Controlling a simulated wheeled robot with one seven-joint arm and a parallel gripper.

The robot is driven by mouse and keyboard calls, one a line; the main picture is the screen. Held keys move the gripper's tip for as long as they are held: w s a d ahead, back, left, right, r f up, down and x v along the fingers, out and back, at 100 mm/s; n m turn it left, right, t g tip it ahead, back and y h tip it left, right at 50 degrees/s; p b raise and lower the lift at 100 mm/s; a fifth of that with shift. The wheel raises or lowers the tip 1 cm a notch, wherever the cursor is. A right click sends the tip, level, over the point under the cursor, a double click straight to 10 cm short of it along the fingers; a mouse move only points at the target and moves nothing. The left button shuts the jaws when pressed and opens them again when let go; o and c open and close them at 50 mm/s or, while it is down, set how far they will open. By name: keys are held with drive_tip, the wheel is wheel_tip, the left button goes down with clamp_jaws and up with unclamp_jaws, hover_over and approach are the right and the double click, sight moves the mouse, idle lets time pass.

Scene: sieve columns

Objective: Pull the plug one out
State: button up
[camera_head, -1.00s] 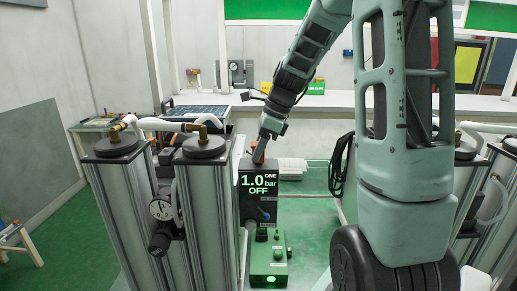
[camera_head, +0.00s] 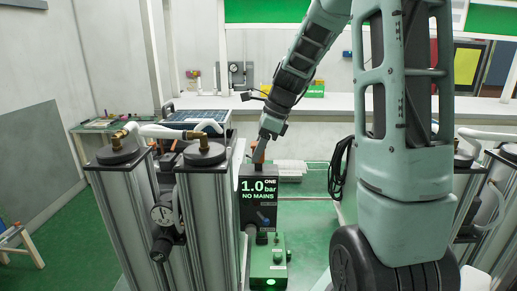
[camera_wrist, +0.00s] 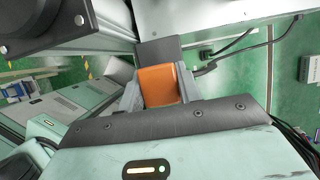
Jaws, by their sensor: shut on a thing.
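The orange plug (camera_wrist: 160,86) sits between the fingers of my gripper (camera_wrist: 161,98) in the wrist view, and the fingers are shut on it. A dark grey block (camera_wrist: 160,50) lies directly beyond the plug; I cannot tell whether a gap separates them. In the head view, my gripper (camera_head: 264,138) is just above the black unit marked ONE (camera_head: 259,213), with a bit of the orange plug (camera_head: 260,152) showing. The unit's screen reads "1.0 bar NO MAINS". The plug's contacts are hidden.
A black cable (camera_head: 339,165) hangs to the right. Green floor lies behind.

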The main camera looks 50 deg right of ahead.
drive_tip(key=shift+r, duration=0.2)
drive_tip(key=o, duration=1.2)
drive_tip(key=shift+c, duration=0.2)
drive_tip(key=shift+r, duration=0.1)
drive_tip(key=b+v, duration=0.3)
drive_tip(key=v, duration=1.4)
drive_tip(key=shift+r, duration=0.1)
